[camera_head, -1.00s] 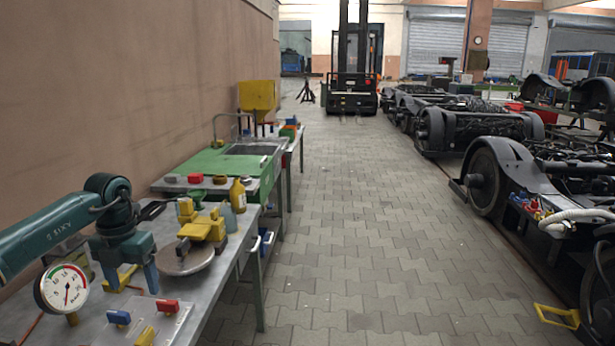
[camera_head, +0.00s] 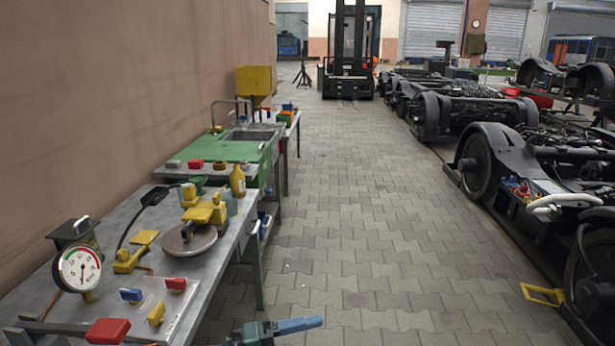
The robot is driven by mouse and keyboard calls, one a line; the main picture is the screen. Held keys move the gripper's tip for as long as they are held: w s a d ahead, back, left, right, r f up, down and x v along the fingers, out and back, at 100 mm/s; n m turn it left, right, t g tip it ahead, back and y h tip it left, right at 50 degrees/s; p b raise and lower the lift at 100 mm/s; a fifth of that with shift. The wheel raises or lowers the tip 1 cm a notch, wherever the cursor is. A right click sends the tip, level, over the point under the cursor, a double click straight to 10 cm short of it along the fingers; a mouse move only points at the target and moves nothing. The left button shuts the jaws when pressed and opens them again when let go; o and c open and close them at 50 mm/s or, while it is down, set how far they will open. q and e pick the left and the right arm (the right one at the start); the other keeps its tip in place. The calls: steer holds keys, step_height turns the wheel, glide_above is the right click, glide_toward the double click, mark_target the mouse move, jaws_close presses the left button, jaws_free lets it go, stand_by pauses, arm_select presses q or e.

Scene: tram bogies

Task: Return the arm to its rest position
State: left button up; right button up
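A teal gripper (camera_head: 298,325), which I take to be my left one, shows at the bottom edge, beside the front end of the workbench (camera_head: 215,272). It points to the right, low in the picture and clear of the bench top. Only one finger shows plainly, and the rest is cut off by the picture edge, so I cannot tell whether it is open or shut. I see nothing held in it. The rest of that arm is out of view. My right gripper is not in view.
The bench carries a dial gauge (camera_head: 78,270), a round plate with a yellow clamp (camera_head: 189,240), a yellow bottle (camera_head: 238,182) and several coloured blocks. Bogies (camera_head: 505,170) line the right. A yellow frame (camera_head: 542,294) lies on the floor. The paved aisle (camera_head: 350,220) is clear.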

arm_select(q)
steer(key=s+a+f+n+t+y+p, duration=0.1)
steer(key=s+a+f+n+t+y, duration=0.3)
steer(key=n, duration=0.8)
steer(key=s+a+f+n+t+y+p, duration=0.1)
steer(key=s+a+f+n+t+y, duration=0.3)
steer(key=n, duration=0.9)
steer(key=s+a+f+y, duration=0.2)
steer(key=a+y, duration=0.2)
steer(key=y, duration=0.1)
steer(key=s+f+n, duration=0.1)
steer(key=s, duration=0.1)
steer(key=s+a+f+n+g+y, duration=0.1)
steer(key=s, duration=0.1)
steer(key=s+a+f+g, duration=0.1)
steer(key=s, duration=0.1)
steer(key=shift+s+a+f+n+p, duration=0.1)
steer(key=shift+a+f+n+p, duration=0.1)
steer(key=shift+f+n+p, duration=0.15)
steer(key=shift+c, duration=0.3)
